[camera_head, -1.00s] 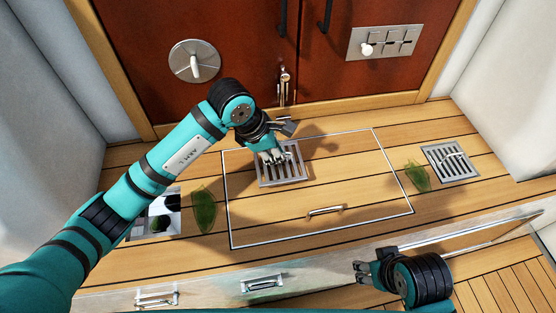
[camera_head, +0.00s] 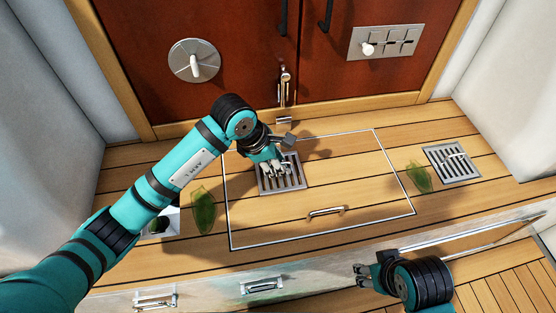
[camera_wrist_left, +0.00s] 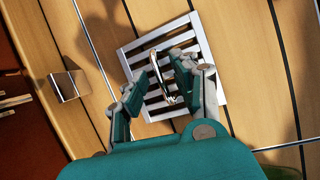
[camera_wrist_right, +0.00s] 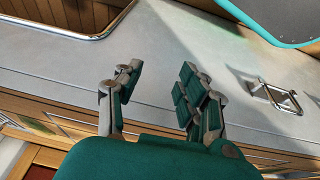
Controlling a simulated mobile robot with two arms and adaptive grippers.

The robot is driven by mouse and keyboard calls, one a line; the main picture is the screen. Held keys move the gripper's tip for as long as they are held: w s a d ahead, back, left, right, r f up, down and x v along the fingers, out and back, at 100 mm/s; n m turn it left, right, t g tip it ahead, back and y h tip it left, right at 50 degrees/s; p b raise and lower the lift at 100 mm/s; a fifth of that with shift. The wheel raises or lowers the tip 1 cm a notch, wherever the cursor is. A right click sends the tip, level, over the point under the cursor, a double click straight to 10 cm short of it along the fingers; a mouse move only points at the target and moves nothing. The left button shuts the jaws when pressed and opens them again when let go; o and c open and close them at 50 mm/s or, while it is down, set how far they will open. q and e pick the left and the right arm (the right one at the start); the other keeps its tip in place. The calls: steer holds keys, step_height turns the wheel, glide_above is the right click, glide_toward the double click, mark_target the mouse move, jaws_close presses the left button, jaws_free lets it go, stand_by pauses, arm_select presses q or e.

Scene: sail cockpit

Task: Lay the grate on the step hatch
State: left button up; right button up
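The grate (camera_head: 281,178), a square slatted metal piece with a raised handle, lies on the back left part of the step hatch (camera_head: 365,170), a planked panel with a metal border. It looks flat on the planks. My left gripper (camera_head: 274,166) is right over the grate. In the left wrist view, the grate (camera_wrist_left: 208,75) shows under the left fingers (camera_wrist_left: 160,72). They are apart, one on each side of its handle, with gaps visible. My right gripper (camera_head: 364,273) is open and empty, in front of the step; it also shows in the right wrist view (camera_wrist_right: 157,82).
A second grate (camera_head: 452,160) sits in the deck on the right. Green leaves (camera_head: 418,177) lie left of it, and another leaf (camera_head: 203,212) lies beside the uncovered drain recess (camera_head: 172,222) on the left. A pull handle (camera_head: 327,211) stands up on the hatch's front half.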

arm_select(q)
steer(key=shift+r, duration=0.25)
steer(key=p+v, duration=0.1)
steer(key=v, duration=0.3)
steer(key=shift+a, duration=0.1)
steer(key=p+v, duration=0.1)
steer(key=v, duration=0.6)
steer(key=shift+r, duration=0.3)
arm_select(e)
steer(key=x, duration=0.4)
steer(key=shift+w+a, duration=0.1)
